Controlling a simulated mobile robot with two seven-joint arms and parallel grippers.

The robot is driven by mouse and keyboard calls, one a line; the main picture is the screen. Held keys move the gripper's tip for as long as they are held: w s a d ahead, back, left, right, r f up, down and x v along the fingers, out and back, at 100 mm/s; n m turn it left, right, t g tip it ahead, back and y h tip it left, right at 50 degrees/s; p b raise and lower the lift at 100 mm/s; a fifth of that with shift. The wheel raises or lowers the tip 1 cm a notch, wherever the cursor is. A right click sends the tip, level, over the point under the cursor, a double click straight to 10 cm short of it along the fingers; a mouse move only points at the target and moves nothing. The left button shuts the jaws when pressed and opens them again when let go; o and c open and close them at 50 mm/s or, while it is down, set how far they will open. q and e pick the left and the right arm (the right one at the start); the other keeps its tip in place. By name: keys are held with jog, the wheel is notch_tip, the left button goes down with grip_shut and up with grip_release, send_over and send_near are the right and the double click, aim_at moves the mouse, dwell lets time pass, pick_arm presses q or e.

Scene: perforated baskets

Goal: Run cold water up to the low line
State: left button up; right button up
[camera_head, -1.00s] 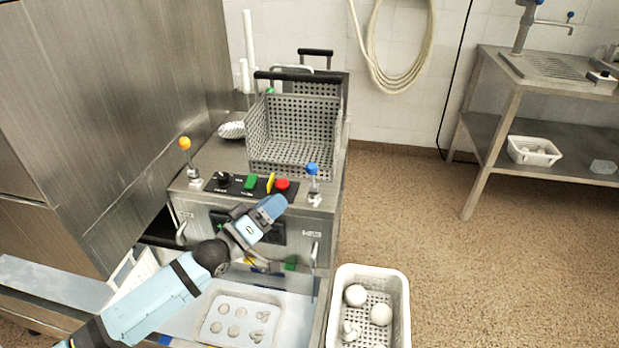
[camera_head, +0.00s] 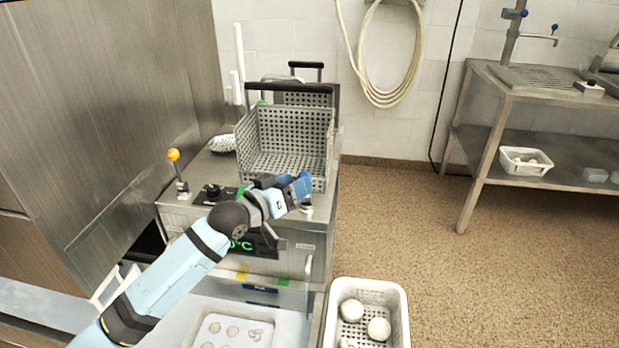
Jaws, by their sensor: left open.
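The blue-topped lever (camera_head: 306,209) stands at the right front corner of the steel machine's top; only its metal base shows clearly. My left gripper (camera_head: 299,189) is open at the lever's blue top and overlaps it in the head view. I cannot tell whether they touch. An orange-knobbed lever (camera_head: 174,157) stands at the left front corner. The perforated basket (camera_head: 285,140) sits over the machine and hides the inside, so no water or low line shows. My right gripper is not in view.
A green display (camera_head: 240,246) on the machine front is partly behind my arm. A white basket (camera_head: 403,305) with white round pieces stands at the front right. A coiled hose (camera_head: 388,98) hangs on the wall. A steel table (camera_head: 545,92) stands right; the floor between is clear.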

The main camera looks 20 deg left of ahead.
pick_arm(q)
jog(key=x, duration=0.4)
jog(key=shift+w+b, duration=0.1)
jog(key=shift+b, duration=0.2)
jog(key=shift+w+d, duration=0.25)
jog(key=shift+w, duration=0.2)
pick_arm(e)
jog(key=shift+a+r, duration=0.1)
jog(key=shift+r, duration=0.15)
